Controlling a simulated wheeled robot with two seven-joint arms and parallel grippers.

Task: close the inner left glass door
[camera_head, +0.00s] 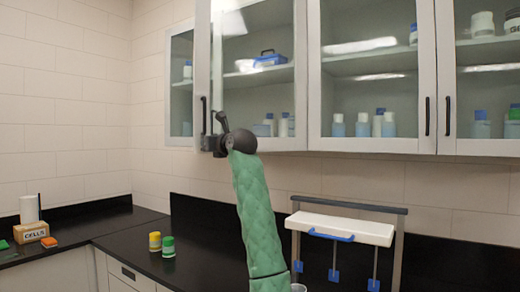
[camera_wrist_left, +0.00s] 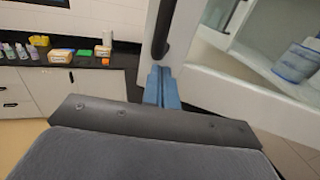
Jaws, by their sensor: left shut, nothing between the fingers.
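The inner left glass door (camera_head: 202,70) is a pale frame with a pane, a dark vertical handle near its left edge. It appears to stand partly open, its handle edge nearer me than the narrow glass pane to its left; the exact angle is unclear. My left gripper (camera_head: 212,143) is at the lower handle corner of this door. In the left wrist view its blue fingers (camera_wrist_left: 162,87) are shut and empty, just below the dark handle (camera_wrist_left: 163,30) and close to the door frame (camera_wrist_left: 190,60). I cannot tell whether they touch. My right gripper is out of view.
The other glass doors (camera_head: 437,60) to the right look closed. Bottles and a blue-handled case (camera_head: 268,59) stand on the shelves. Below are a black counter (camera_head: 130,245) with yellow and green jars (camera_head: 161,243), and a white rack (camera_head: 340,228) with blue clips. Air left of the door is free.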

